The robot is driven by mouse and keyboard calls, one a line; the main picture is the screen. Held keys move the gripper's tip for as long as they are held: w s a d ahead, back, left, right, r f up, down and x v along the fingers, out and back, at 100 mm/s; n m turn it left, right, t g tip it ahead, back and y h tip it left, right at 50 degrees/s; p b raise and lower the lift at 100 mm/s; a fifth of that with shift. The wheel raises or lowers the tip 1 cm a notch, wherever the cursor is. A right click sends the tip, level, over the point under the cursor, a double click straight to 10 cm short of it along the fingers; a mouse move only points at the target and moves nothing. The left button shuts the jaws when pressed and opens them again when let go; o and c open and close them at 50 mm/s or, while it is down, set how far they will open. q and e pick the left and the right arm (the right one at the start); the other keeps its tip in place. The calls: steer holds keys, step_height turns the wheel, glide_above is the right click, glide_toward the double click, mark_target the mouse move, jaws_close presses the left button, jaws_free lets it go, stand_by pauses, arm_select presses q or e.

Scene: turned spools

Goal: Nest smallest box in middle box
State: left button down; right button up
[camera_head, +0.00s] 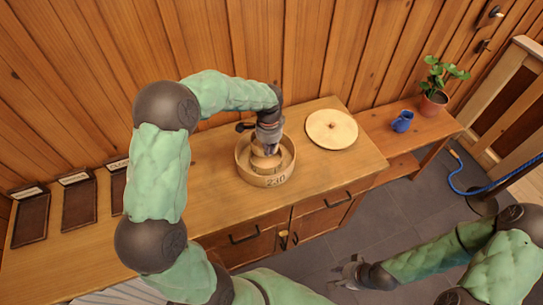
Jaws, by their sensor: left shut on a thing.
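A large round wooden box (265,181) with dark figures on its front stands on the wooden cabinet top. A smaller round wooden box (266,167) shows inside its rim. My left gripper (267,149) points down into the large box and is shut on the small box; its fingers and wrist hide part of it. I cannot tell whether another box sits between the two, or whether the small box touches the bottom. My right gripper (346,276) is empty, low over the floor in front of the cabinet; its opening is unclear.
A round wooden lid (332,128) with a small knob lies right of the boxes. Several dark trays (80,203) lie at the left. A blue mug (402,122) and a potted plant (434,101) stand on a lower bench at the right. The cabinet top's front is clear.

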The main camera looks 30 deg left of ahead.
arm_select(q)
steer(key=shift+w+f, duration=0.15)
steer(key=shift+w, duration=0.25)
steer(key=shift+f+b, duration=1.1)
steer(key=shift+f, duration=0.35)
steer(key=shift+f, duration=0.2)
steer(key=shift+f, duration=0.35)
steer(key=shift+f+b, duration=0.7)
steer(key=shift+f, duration=0.45)
stand_by(1.0)
steer(key=c, duration=0.9)
jaws_free()
steer(key=shift+c, duration=0.2)
